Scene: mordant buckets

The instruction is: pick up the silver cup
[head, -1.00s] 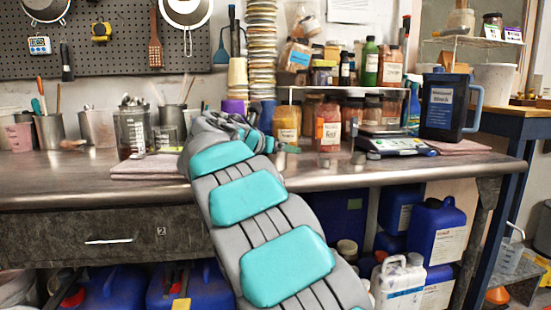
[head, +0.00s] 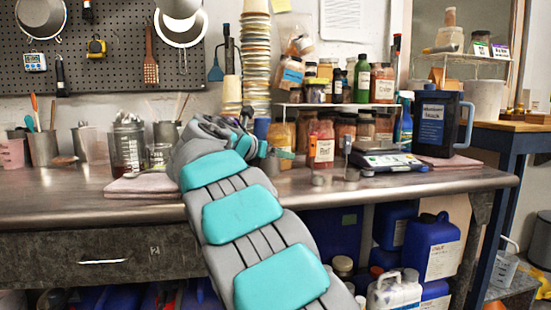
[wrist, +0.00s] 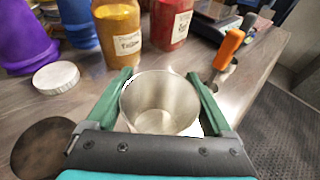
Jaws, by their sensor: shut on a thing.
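The silver cup (wrist: 160,108) is a plain metal cup with an open round top. In the wrist view it is upright between the two green fingers of my gripper (wrist: 160,80), and I see down into its empty inside. The fingers close on opposite sides of it.
A yellow jar (wrist: 117,32) and a red jar (wrist: 170,22) stand just beyond the cup. A purple container (wrist: 25,40) and white lid (wrist: 56,78) are to the left. An orange-handled tool (wrist: 229,48) is at right. The scale (head: 390,161) stands further right on the bench (head: 440,183).

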